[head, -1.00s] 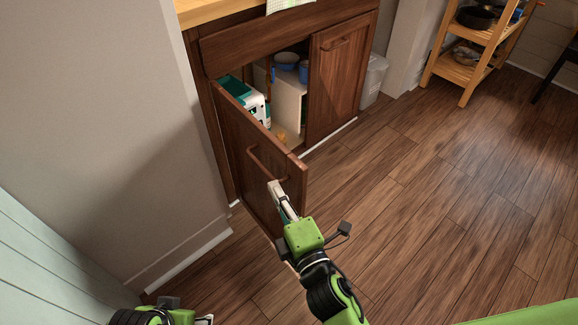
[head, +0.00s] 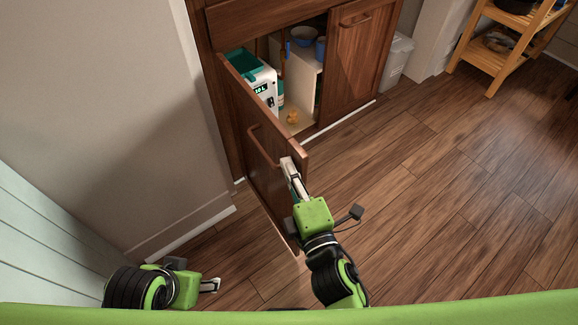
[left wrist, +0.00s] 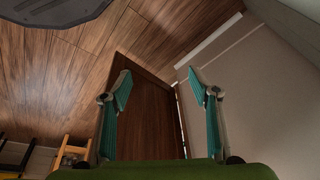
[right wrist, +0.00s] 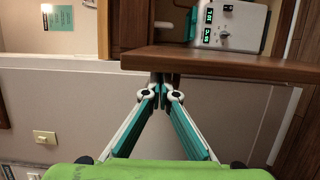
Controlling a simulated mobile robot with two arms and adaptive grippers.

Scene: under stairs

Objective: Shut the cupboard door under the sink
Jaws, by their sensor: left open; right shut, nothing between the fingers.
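The brown wooden cupboard door (head: 268,185) under the counter stands wide open, swung out from its left side. Its bar handle (head: 262,148) is on the outer face. My right gripper (head: 288,163) is shut and empty, at the outer face near the door's free edge, just right of the handle. In the right wrist view its fingertips (right wrist: 161,93) are just below the door's edge (right wrist: 215,64); I cannot tell if they touch. My left gripper (head: 213,286) is low at the left, apart from the door. In the left wrist view its fingers (left wrist: 161,85) are open and empty.
Inside the cupboard are a white and teal device (head: 262,85) with a display, blue cups (head: 303,40) and a small orange thing (head: 293,117). The right door (head: 355,60) is shut. A wall stands left, a bin (head: 397,60) and wooden shelf (head: 487,60) right. Floor at right is clear.

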